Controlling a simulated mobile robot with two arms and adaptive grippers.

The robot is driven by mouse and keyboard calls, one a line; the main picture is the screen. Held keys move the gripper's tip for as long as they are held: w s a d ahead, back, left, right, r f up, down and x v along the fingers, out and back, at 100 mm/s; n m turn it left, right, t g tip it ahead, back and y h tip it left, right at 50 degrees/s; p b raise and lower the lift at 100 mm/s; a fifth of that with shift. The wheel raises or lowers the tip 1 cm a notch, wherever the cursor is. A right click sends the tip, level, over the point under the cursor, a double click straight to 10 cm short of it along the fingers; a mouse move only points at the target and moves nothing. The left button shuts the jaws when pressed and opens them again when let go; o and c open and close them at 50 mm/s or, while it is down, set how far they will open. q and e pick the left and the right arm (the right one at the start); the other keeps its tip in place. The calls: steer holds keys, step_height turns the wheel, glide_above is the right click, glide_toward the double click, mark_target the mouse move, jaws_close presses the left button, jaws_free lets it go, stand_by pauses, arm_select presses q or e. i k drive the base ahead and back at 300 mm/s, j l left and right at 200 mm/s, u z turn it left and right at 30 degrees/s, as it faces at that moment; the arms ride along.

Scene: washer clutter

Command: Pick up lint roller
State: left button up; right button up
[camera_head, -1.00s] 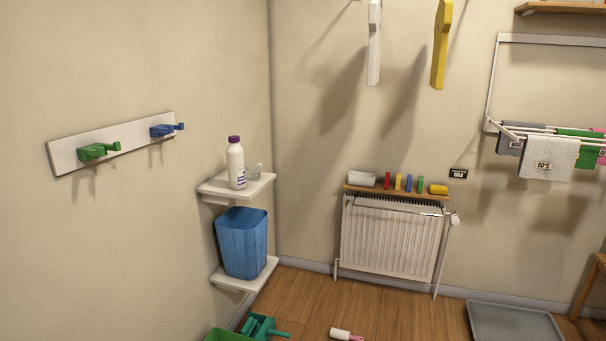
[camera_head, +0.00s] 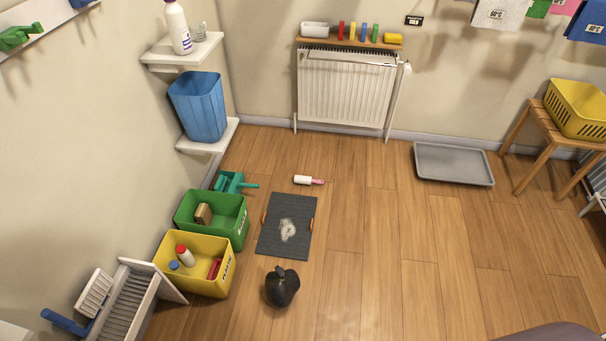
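The lint roller (camera_head: 304,180) lies on the wooden floor in the head view, in front of the radiator and just beyond the dark mat. It has a white roll on the left and a pink handle pointing right. Nothing covers it. Neither of my grippers shows in the head view.
Left of the roller are a teal dustpan (camera_head: 232,183), a green crate (camera_head: 243,222) and a yellow crate (camera_head: 208,289). A grey mat (camera_head: 269,245) and a black rounded object (camera_head: 282,287) lie nearer. A grey tray (camera_head: 454,175) is at right. The floor between is clear.

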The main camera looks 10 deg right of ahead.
mark_target(307, 180)
steer(key=i+l+u, duration=0.1)
steer(key=l, duration=0.35)
steer(key=i+l, duration=0.2)
steer(key=l, duration=0.3)
steer(key=i+l+u, duration=0.15)
steer(key=l, duration=0.35)
steer(key=l+u, duration=0.1)
steer(key=l, duration=0.4)
steer(key=i+l, duration=0.15)
steer(key=l, duration=0.35)
steer(key=u, duration=0.05)
